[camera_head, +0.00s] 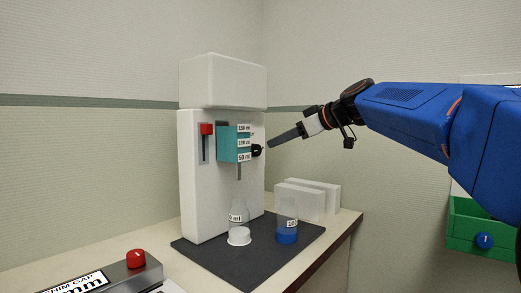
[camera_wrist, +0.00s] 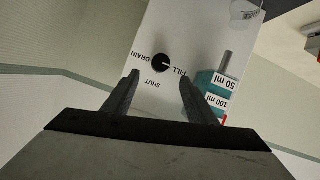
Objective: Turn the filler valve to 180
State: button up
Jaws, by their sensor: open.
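The filler valve is a round black knob (camera_wrist: 160,63) on the side face of the white filler machine (camera_wrist: 165,30). Labels DRAIN, FILL and SHUT stand around it in the wrist view, and its small white mark points towards FILL. In the head view the knob (camera_head: 257,150) shows at the machine's right edge, just beside the teal measuring block (camera_head: 228,145). My gripper (camera_head: 270,144) is close to the knob from the right. In the wrist view its two fingers (camera_wrist: 159,84) are apart, with the knob between and beyond their tips, and nothing is held.
Two flasks, one with a white base (camera_head: 239,237) and one with a blue base (camera_head: 287,235), stand on the dark mat (camera_head: 207,257) below. White blocks (camera_head: 299,200) stand behind. A red slider (camera_head: 207,129) is on the machine's front.

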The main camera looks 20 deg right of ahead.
aim_at(258, 149)
jog(key=x, duration=1)
jog(key=shift+w+a+f, duration=0.1)
jog(key=shift+w+a, duration=0.1)
jog(key=c, duration=1.1)
